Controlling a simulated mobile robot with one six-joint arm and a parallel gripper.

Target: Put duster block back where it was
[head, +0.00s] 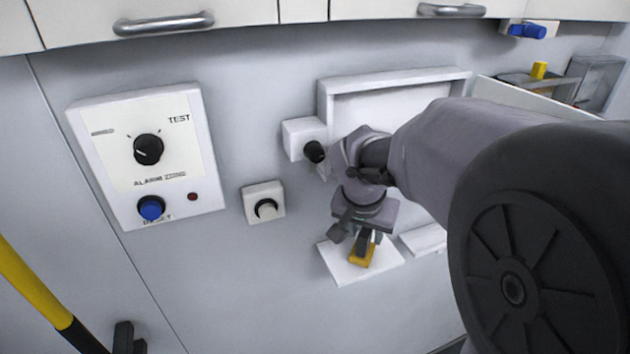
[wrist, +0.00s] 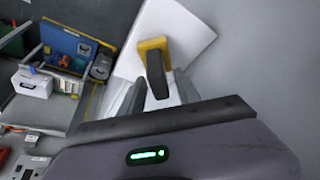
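In the wrist view, the block (wrist: 152,43) has a dark grey upright part that reaches towards me between my fingers. My gripper (head: 359,238) is right above the block, pointing down. In the wrist view, my gripper's fingers (wrist: 158,86) stand apart on either side of the dark part, with white ledge showing in the gaps.
A control panel (head: 107,180) with a knob and blue button is on the wall at left. A white-framed board (head: 375,105) is behind my arm. A second white ledge (head: 425,238) is just right of the block. A grey knob (head: 264,190) sticks out left.

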